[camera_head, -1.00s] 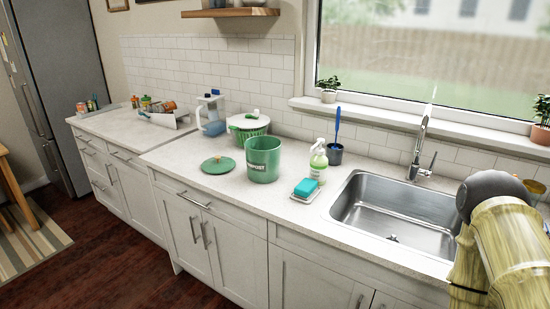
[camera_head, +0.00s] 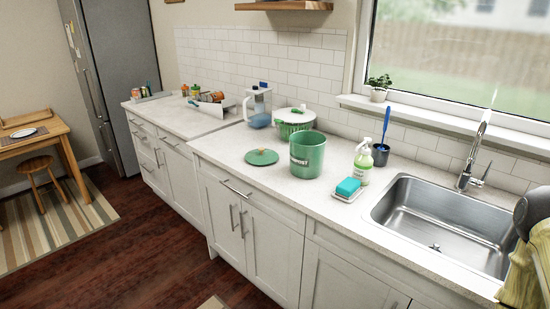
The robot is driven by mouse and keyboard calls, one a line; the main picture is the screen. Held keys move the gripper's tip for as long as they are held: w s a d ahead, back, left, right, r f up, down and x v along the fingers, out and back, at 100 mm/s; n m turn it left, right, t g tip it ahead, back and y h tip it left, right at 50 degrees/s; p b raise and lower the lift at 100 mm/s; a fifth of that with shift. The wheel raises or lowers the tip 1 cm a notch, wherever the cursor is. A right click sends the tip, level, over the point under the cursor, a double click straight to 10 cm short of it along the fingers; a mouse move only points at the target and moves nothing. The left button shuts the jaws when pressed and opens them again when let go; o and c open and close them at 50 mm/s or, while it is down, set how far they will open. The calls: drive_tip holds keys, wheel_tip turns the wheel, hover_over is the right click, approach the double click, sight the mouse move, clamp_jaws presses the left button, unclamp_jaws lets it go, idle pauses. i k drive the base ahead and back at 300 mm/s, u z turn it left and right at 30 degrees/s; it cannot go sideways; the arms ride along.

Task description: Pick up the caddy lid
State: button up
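The lid appears fully visible and apart from the caddy. My gripper is not in view; only part of my arm shows at the lower right edge.
A white-lidded green bowl (camera_head: 293,121) and a water pitcher (camera_head: 258,107) stand behind the lid. A soap bottle (camera_head: 363,161), a blue sponge on a dish (camera_head: 348,188) and the sink (camera_head: 445,220) are to the right. The counter (camera_head: 225,148) left of the lid is clear.

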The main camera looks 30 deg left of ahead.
sight(262, 156)
drive_tip(key=z, duration=0.15)
drive_tip(key=k, duration=0.35)
drive_tip(key=u, duration=1)
drive_tip(key=i, duration=1.05)
drive_tip(key=u, duration=0.35)
